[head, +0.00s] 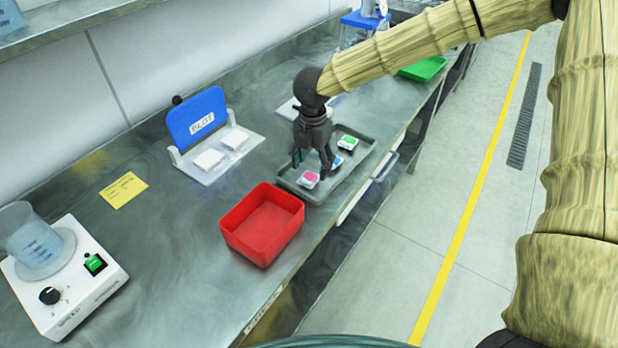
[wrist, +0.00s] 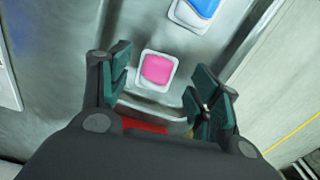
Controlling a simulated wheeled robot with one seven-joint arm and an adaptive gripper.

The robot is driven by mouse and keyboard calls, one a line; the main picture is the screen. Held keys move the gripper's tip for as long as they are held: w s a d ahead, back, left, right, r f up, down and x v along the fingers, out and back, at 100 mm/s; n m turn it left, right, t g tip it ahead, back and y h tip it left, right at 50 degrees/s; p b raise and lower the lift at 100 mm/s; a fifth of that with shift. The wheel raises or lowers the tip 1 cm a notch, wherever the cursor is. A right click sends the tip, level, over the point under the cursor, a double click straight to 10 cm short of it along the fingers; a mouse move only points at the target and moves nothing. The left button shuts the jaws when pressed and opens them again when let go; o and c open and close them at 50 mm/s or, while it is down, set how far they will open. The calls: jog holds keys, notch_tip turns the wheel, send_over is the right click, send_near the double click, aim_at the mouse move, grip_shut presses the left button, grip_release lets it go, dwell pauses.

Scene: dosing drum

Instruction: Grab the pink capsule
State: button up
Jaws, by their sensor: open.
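The pink capsule (head: 308,179) is a small white-edged square with a pink top. It lies at the near end of a grey tray (head: 322,195). In the wrist view the pink capsule (wrist: 156,70) shows ahead of and between the spread fingers. My gripper (head: 313,165) is open and empty, over the tray just above the capsules. It also shows open in the wrist view (wrist: 160,95). A blue capsule (head: 337,161) and a green capsule (head: 347,143) lie farther back in the tray. The blue capsule (wrist: 200,8) is partly cut off in the wrist view.
A red bin (head: 262,224) stands beside the tray, nearer to me. A blue-backed stand (head: 198,118) with white blocks is at left. A mixer with a beaker (head: 62,275) is at near left. The bench edge runs close along the tray's right side.

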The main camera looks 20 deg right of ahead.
aim_at(312, 174)
jog(key=shift+w+f, duration=0.1)
jog(key=shift+f, duration=1.5)
jog(key=c, duration=0.9)
